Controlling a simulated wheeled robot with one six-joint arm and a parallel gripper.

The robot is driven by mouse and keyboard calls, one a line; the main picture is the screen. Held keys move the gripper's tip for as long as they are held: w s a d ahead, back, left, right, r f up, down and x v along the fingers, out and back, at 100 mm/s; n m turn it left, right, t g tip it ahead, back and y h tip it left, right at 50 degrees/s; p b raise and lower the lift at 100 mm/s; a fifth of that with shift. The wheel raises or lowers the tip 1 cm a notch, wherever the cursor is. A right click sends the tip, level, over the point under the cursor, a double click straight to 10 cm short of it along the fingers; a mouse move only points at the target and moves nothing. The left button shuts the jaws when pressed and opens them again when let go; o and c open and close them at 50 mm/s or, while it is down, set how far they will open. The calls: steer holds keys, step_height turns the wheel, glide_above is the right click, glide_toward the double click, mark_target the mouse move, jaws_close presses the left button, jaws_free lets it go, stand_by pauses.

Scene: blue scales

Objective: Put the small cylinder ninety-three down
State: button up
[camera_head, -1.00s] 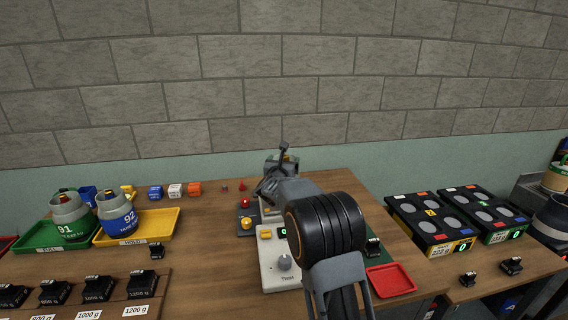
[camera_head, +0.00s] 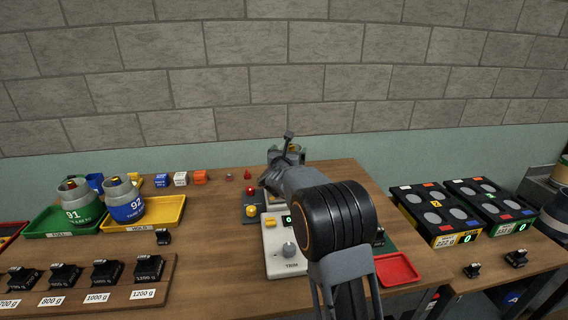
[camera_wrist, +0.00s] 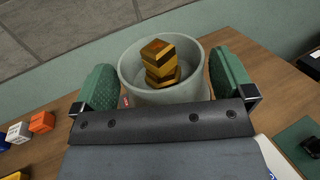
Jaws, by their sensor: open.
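A small grey cylinder with a round collar (camera_wrist: 130,68) and a brass valve with an orange top stands between the two green fingers of my gripper (camera_wrist: 165,82) in the wrist view. The fingers are apart, one on each side of the collar; I cannot tell whether either touches it. Its number and base are hidden. In the head view my gripper (camera_head: 286,156) is at the back of the middle table, and my arm mostly hides the cylinder. A pale scale (camera_head: 290,263) with a TRIM knob and a green digit is in front of it.
Cylinders 91 (camera_head: 80,210) and 92 (camera_head: 122,203) stand in a green tray (camera_head: 40,234) and a yellow tray (camera_head: 170,212) at left. Black weights line a front rack (camera_head: 165,268). A red tray (camera_head: 397,269) is at right. Dark scales (camera_head: 425,212) stand farther right.

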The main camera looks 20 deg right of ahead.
steer(key=s+a+f+n+g+y+b, duration=0.15)
steer(key=s+a+n+y, duration=0.35)
steer(key=s+a+n, duration=0.5)
steer(key=s+a+f+n+g+y+b, duration=0.15)
steer(key=s+a+n+y, duration=0.45)
steer(key=n, duration=0.7)
steer(key=s+f+n+g, duration=0.2)
steer(key=s+f+n, duration=0.1)
steer(key=s+n, duration=0.3)
steer(key=s+d+f+n+g, duration=0.1)
steer(key=s+f+n+g, duration=0.2)
steer(key=s+n, duration=0.3)
steer(key=s+d+f+n+g, duration=0.1)
steer(key=s+f+n+g, duration=0.2)
steer(key=s+n, duration=0.4)
steer(key=shift+s+d+f+h+p, duration=0.15)
steer(key=shift+s+f+h, duration=0.1)
steer(key=shift+s, duration=0.45)
steer(key=shift+s+d+f+h+p, duration=0.15)
steer(key=shift+s+f, duration=0.1)
steer(key=shift+s, duration=0.4)
steer(key=shift+s+f+n+g, duration=0.1)
steer(key=shift+s+n+g, duration=0.2)
steer(key=shift+s+n, duration=0.15)
